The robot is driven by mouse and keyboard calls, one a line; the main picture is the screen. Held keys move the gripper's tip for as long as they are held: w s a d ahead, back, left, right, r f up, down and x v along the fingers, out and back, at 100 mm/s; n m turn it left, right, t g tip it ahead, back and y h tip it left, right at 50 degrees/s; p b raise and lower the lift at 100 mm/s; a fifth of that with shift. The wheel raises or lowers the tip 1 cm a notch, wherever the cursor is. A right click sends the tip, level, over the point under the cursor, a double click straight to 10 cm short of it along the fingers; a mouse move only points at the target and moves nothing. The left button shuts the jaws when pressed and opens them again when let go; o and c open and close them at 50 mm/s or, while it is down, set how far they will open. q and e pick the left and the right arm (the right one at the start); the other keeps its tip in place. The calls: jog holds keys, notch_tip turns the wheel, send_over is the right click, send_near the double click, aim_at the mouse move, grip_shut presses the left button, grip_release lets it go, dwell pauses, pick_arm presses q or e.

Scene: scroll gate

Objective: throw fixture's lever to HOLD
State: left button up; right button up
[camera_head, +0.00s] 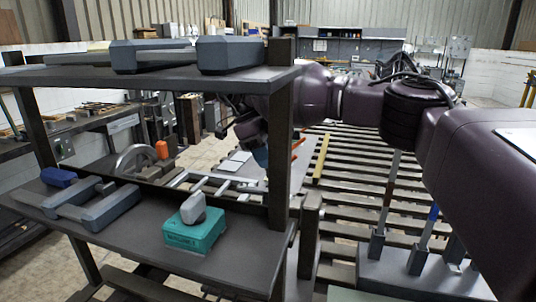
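A teal box (191,235) sits on the lower shelf, near its right end. A light grey lever-like piece (193,208) stands up on top of it, tilted; I cannot read any HOLD mark. I cannot tell for certain that this is the task's fixture. My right arm comes in from the right and reaches left behind the shelf's right post. Its dark wrist end (246,128) shows between the two shelves, above and beyond the teal box and apart from it. The fingers are not clear, partly hidden by the post. My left gripper is not in view.
Grey clamp-like pieces (107,207) lie left on the lower shelf, others (230,55) on the upper shelf (150,80). The dark post (281,150) stands beside my arm. Behind is a wheel (142,158) with an orange piece (162,149). A slatted deck (345,190) lies right.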

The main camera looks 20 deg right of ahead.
jog(key=shift+o, duration=1)
jog(key=p+v, duration=0.1)
jog(key=v, duration=1)
jog(key=shift+f, duration=0.1)
